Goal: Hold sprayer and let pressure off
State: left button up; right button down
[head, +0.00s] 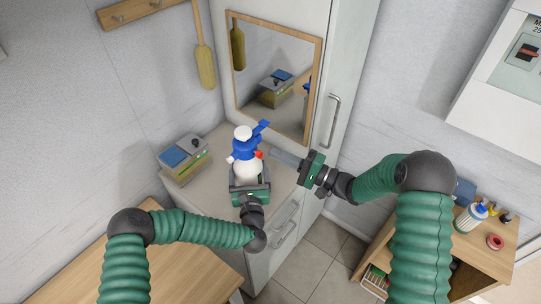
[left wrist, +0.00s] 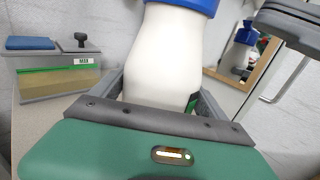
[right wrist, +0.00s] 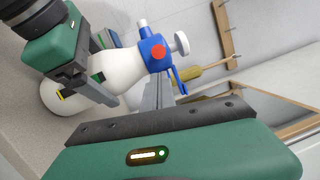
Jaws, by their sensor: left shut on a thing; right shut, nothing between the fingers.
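The sprayer (head: 246,168) has a white bottle and a blue head with a white pump knob, a blue lever and a red button. It stands upright on the cabinet top. My left gripper (head: 249,184) is shut around the white bottle, which fills the middle of the left wrist view (left wrist: 165,55). My right gripper (head: 276,154) is shut and empty, to the right of the sprayer head. In the right wrist view the red button (right wrist: 158,51) on the blue head shows just beyond the right fingertips; I cannot tell if they touch.
A grey box with a blue pad (head: 183,157) stands left on the cabinet top (head: 203,193). A framed mirror (head: 275,75) hangs behind the sprayer. A wooden desk (head: 165,262) is at lower left. A small shelf (head: 490,262) with bottles is at right.

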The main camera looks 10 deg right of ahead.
pick_arm(q)
jog(key=shift+w+a, duration=0.15)
jog(key=shift+a, duration=0.1)
pick_arm(e)
jog(key=v, duration=1.1)
jog(key=shift+w+d, duration=0.3)
jog(key=shift+w, duration=0.05)
jog(key=shift+f, duration=0.1)
pick_arm(q)
jog(key=o, duration=1.9)
jog(key=shift+o, duration=0.2)
jog(key=s, duration=1.2)
jog(key=shift+d+f, duration=0.1)
